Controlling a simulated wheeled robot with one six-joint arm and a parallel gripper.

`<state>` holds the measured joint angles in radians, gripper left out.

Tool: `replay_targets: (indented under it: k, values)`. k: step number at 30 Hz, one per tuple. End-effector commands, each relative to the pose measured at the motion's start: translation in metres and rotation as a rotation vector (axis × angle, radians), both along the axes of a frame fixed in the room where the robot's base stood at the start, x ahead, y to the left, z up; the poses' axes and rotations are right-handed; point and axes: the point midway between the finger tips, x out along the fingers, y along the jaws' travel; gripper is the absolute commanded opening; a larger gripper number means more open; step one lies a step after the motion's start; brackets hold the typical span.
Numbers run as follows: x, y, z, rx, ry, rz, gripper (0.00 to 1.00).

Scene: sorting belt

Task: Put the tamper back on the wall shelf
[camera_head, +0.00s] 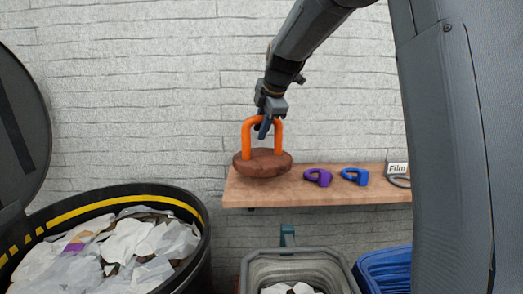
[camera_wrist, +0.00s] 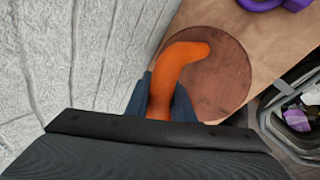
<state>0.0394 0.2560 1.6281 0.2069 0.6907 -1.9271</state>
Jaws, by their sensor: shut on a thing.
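The tamper has a round brown base (camera_head: 262,164) and an orange loop handle (camera_head: 248,139). My gripper (camera_head: 264,128) is shut on the handle from above, and the tamper hangs upright below it. In the wrist view the fingers (camera_wrist: 160,98) sit on either side of the orange handle (camera_wrist: 186,55), with the brown base (camera_wrist: 226,80) beneath. The base is at the left end of the wooden wall shelf (camera_head: 240,192); I cannot tell whether it touches the board. The shelf also shows in the wrist view (camera_wrist: 225,22).
A purple tool (camera_head: 318,176), a blue tool (camera_head: 355,175) and a grey ring beside a "Film" label (camera_head: 397,169) occupy the shelf to the right. Below are a grey bin (camera_head: 255,262), a blue bin (camera_head: 385,270) and a large black drum (camera_head: 200,232) of paper waste.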

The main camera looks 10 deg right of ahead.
Motion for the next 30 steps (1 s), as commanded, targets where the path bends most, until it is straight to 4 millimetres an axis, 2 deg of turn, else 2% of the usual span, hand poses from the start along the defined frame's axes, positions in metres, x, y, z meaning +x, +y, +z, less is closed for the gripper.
replay_targets:
  k: [10,18,29,30]
  values:
    - [0.0,0.0,-0.022,0.0,-0.004,-0.001,0.0]
    - [0.0,0.0,-0.051,-0.001,-0.005,-0.001,0.0]
    - [0.001,0.0,-0.054,-0.001,-0.006,0.0,0.0]
    - [0.0,0.0,-0.056,-0.001,-0.001,-0.001,0.27]
